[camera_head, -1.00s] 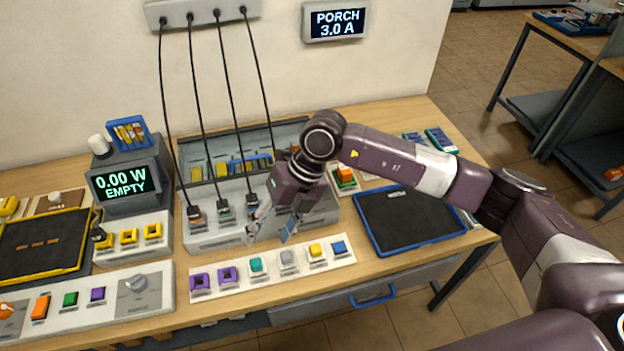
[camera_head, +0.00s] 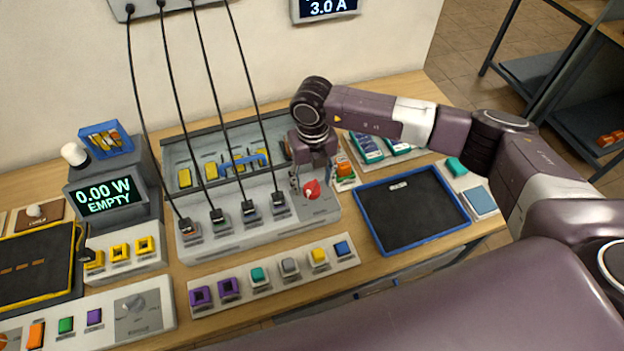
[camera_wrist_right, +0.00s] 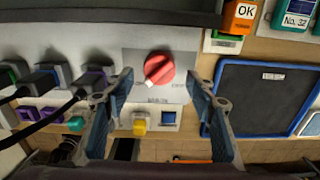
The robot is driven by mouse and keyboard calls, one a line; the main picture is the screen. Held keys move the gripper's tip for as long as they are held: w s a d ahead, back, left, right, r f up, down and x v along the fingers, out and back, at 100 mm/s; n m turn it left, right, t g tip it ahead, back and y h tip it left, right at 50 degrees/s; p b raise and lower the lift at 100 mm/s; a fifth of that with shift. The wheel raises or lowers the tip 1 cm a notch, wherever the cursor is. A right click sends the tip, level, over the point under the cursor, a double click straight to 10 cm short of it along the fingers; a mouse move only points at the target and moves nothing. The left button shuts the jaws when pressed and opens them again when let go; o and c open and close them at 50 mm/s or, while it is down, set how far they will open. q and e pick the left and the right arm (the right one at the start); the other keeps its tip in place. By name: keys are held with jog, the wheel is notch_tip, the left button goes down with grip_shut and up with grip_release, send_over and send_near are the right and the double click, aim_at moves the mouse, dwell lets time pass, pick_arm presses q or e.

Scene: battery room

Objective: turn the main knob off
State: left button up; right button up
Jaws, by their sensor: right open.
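The main knob is the red round knob (camera_head: 311,190) on the right end of the grey charger panel (camera_head: 240,228). In the right wrist view the red knob (camera_wrist_right: 159,68) has a pale pointer mark toward its lower left; the label below it is too small to read. My right gripper (camera_head: 304,193) is at the knob in the head view. In the right wrist view its open fingers (camera_wrist_right: 162,92) stand to the left and right of the knob, apart from it, with nothing between them held. My left gripper is not in view.
Several black cables (camera_head: 173,110) hang from the wall box to the panel's plugs. A strip of coloured buttons (camera_head: 275,287) lies in front of the panel. A black mat with blue edge (camera_head: 388,239) is to the right. A meter (camera_head: 108,195) reads 0.00 W EMPTY.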

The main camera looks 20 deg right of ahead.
jog(key=shift+w+f, duration=0.25)
jog(key=shift+f, duration=0.75)
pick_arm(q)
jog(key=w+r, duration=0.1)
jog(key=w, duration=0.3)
pick_arm(e)
jog(key=shift+f, duration=0.2)
jog(key=shift+c, duration=0.2)
jog(key=c, duration=1.1)
jog(key=shift+f+n+b, duration=0.15)
jog(key=shift+n+b, duration=0.25)
jog(key=shift+b, duration=0.15)
jog(key=n+b, duration=1.3)
jog(key=b, duration=0.5)
jog(key=shift+w+n+b, duration=0.1)
jog(key=shift+n+b, duration=0.3)
pick_arm(q)
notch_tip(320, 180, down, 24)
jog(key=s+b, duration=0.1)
jog(key=b, duration=0.2)
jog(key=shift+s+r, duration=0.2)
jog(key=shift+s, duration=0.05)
pick_arm(e)
jog(key=shift+r+n, duration=0.2)
jog(key=shift+n, duration=1.5)
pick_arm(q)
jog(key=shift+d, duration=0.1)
pick_arm(e)
jog(key=o, duration=1.1)
